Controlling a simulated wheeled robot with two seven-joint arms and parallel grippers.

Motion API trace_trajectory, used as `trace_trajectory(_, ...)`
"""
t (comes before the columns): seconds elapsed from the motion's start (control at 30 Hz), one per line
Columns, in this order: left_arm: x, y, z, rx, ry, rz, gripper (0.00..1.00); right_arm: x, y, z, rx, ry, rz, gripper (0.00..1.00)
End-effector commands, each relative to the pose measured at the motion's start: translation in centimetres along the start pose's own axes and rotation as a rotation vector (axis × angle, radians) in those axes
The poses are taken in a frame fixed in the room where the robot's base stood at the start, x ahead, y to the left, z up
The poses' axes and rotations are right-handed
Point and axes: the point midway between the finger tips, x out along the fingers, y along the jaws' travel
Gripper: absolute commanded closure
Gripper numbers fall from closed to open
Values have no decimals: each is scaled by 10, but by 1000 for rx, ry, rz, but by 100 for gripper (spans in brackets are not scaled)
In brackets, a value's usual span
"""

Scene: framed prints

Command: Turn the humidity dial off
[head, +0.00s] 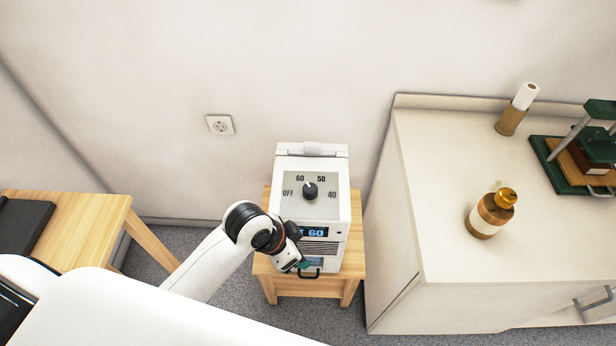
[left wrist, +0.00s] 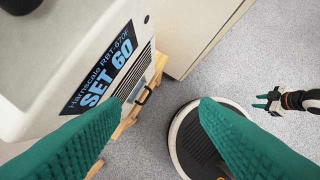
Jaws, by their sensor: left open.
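A white humidity unit (head: 340,215) stands on a small wooden stool. Its black dial (head: 310,190) sits on a grey plate marked OFF, 60, 50 and 40, with its pointer toward 60. The front display (head: 314,232) shows 60; in the left wrist view the display (left wrist: 97,72) reads SET 60. A dark round part, likely the dial (left wrist: 20,5), is cut off at the top left there. My left gripper (head: 303,264) is in front of the unit, below the dial and apart from it. Its green fingers (left wrist: 165,112) are spread and empty. My right gripper (left wrist: 266,101) shows at the right edge, spread and empty.
A white cabinet (head: 400,250) stands close on the right, with an amber bottle (head: 491,214) and a green press (head: 575,165) on top. A wooden table (head: 85,225) is at left. The space above the dial is clear. A wall socket (head: 220,125) is behind.

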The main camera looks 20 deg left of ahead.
Motion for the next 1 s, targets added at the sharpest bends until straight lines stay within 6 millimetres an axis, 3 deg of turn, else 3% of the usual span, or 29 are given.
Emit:
trace_trajectory(0.1,-12,7,31,180,-10,-53,44,-4,0,0,0,0,0,64)
trace_trajectory(0.27,-24,28,64,431,8,-135,44,-6,0,0,0,0,0,64)
trace_trajectory(0.5,-64,104,102,698,55,-237,44,-6,0,1,0,0,0,64)
trace_trajectory(0.67,-93,139,116,750,49,-268,44,-6,0,1,0,0,0,64)
trace_trajectory(0.83,-101,149,120,764,39,-281,44,-7,0,1,0,0,0,64)
trace_trajectory(1.0,-81,143,118,764,38,-285,44,-12,0,1,0,0,0,64)
